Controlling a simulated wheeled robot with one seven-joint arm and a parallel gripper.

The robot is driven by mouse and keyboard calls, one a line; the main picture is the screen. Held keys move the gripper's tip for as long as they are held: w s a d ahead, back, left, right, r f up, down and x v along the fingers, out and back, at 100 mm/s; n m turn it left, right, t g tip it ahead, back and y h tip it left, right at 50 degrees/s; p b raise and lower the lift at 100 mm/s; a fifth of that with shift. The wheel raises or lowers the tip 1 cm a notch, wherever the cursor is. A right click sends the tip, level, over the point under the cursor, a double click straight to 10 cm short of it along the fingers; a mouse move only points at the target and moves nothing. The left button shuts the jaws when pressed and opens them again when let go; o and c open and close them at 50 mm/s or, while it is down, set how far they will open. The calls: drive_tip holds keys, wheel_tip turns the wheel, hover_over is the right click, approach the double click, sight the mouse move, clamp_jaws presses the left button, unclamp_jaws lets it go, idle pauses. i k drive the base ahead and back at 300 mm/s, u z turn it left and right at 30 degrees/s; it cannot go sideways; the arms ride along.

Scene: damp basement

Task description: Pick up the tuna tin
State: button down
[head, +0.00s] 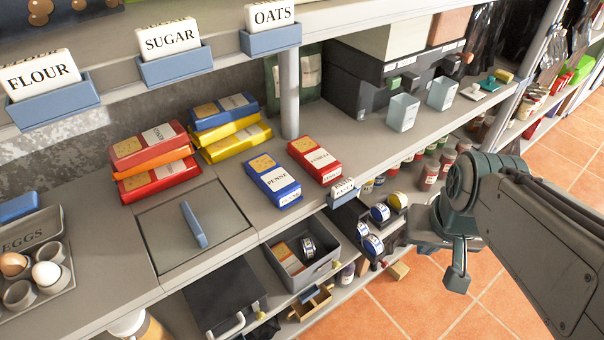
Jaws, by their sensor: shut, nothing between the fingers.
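No tin's label can be read as tuna. Several short, wide tins with blue-and-white labels are on the lower shelf: one tin (380,213) lies on its side with its round face showing, and another tin (373,244) is just below it. A similar tin (307,247) is in a grey bin (322,267) on the same shelf. My gripper (457,281) hangs at the right, over the tiled floor in front of the shelf. It is shut and empty, pointing down, apart from the tins, which are to its left.
Pasta boxes (273,180) lie on the upper counter, with more boxes stacked behind. Two pale cups (403,112) stand farther right. Jars (430,176) line the lower shelf near my arm. An egg tray (40,265) is at left.

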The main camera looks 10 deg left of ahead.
sight(372, 243)
drive_tip(key=u, duration=0.75)
drive_tip(key=k, duration=0.8)
drive_tip(key=z, duration=0.6)
